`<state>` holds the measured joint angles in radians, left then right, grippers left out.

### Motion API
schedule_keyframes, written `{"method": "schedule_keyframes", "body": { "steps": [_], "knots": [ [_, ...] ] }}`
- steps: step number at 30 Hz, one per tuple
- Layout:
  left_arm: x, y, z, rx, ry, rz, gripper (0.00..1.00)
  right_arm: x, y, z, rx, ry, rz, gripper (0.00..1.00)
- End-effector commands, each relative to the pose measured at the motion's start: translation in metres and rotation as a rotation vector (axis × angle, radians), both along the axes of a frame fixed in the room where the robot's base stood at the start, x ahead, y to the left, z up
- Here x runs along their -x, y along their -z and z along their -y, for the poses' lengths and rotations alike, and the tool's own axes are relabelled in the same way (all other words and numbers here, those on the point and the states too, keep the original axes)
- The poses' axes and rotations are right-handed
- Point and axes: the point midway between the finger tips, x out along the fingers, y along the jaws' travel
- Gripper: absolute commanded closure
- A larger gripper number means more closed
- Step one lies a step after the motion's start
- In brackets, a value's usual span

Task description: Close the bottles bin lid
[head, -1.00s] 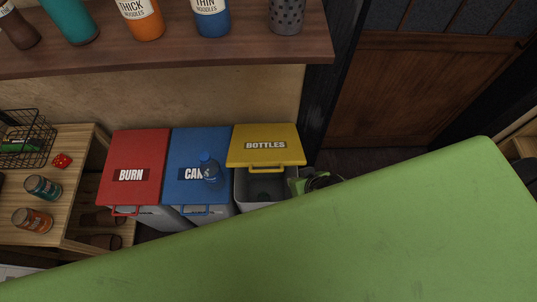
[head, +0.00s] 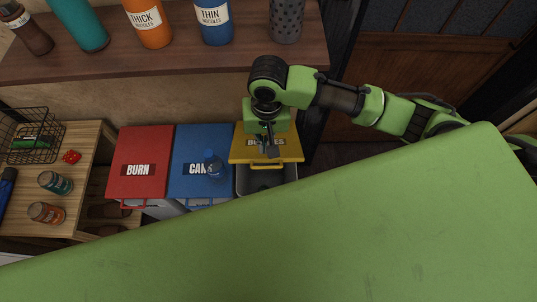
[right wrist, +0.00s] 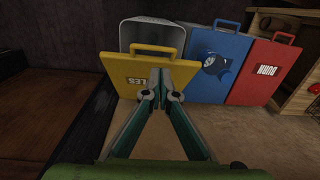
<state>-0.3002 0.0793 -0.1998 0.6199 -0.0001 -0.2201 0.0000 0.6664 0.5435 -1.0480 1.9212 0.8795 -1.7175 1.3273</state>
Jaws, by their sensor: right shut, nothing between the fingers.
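The bottles bin's yellow lid (head: 290,148) stands tilted open at the right end of the bin row, its handle raised above the grey bin (head: 284,178). It also shows in the right wrist view (right wrist: 119,72), with the bin's open mouth (right wrist: 150,35) behind it. My right gripper (head: 271,153) is shut and empty, over the lid's labelled outer face, and covers part of the label. In the right wrist view its fingertips (right wrist: 160,82) meet in front of the lid near the handle; whether they touch it I cannot tell. My left gripper is out of view.
The blue cans lid (head: 190,160) is shut, with a blue bottle (head: 213,164) on it. The red burn lid (head: 141,150) is shut too. A wooden shelf (head: 190,62) with several bottles overhangs behind. A wooden cabinet (head: 85,180) stands left.

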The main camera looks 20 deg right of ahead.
Motion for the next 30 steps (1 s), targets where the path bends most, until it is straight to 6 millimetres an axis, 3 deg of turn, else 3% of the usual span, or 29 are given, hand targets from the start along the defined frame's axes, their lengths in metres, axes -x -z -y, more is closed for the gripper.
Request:
{"method": "schedule_keyframes", "body": {
  "steps": [3,7,21,30],
  "knots": [
    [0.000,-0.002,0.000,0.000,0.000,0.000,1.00,-0.003,-0.006,0.013,0.042,0.045,-0.015,1.00],
    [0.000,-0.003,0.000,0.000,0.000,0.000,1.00,-0.002,0.000,0.015,0.051,0.059,-0.023,1.00],
    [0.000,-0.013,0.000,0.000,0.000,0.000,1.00,0.000,0.077,0.014,0.048,0.056,-0.020,1.00],
    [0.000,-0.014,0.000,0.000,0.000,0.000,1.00,-0.001,0.093,0.014,0.047,0.054,-0.018,1.00]
  ]
}}
